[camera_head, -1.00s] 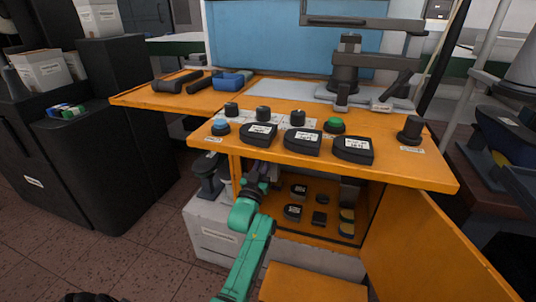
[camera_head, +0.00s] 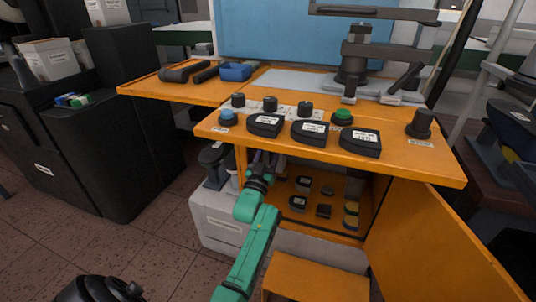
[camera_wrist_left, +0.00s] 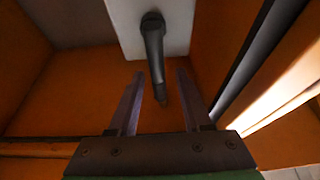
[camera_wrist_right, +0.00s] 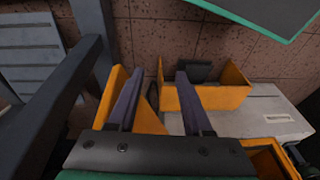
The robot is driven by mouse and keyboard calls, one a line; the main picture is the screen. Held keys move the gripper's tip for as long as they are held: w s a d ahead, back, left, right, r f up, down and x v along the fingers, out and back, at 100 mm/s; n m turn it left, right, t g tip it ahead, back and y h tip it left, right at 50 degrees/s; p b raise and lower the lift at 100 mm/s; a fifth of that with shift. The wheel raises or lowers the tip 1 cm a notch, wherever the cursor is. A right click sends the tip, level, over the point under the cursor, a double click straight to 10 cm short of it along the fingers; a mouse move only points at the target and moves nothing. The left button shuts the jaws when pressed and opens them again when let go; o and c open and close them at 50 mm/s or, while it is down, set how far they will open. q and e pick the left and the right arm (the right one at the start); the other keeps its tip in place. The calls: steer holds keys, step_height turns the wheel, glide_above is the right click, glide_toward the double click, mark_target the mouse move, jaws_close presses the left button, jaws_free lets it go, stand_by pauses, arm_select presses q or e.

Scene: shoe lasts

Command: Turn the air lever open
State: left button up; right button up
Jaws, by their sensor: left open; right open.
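The air lever (camera_wrist_left: 154,45) is a dark handle on a pale plate (camera_wrist_left: 120,25) inside the orange cabinet in the left wrist view. Its handle hangs down, slightly tilted, with its lower end between the fingers of my left gripper (camera_wrist_left: 159,78). These fingers are open, with a visible gap on each side of the handle. In the head view my green left arm reaches into the cabinet under the bench top, and the lever cannot be made out there. My right gripper (camera_wrist_right: 160,76) is open and empty in the right wrist view, away from the lever.
An open orange door (camera_head: 430,245) stands at the right. Small dark parts lie on the cabinet shelf.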

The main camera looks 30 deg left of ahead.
arm_select(q)
steer(key=p+v, duration=0.2)
steer(key=v, duration=1.2)
steer(key=shift+f, duration=0.2)
arm_select(e)
steer(key=f, duration=0.1)
steer(key=d+f, duration=0.1)
steer(key=f, duration=0.1)
steer(key=shift+f+g, duration=0.2)
steer(key=shift+g, duration=0.1)
arm_select(q)
steer(key=shift+s, duration=0.15)
arm_select(e)
steer(key=shift+h, duration=0.3)
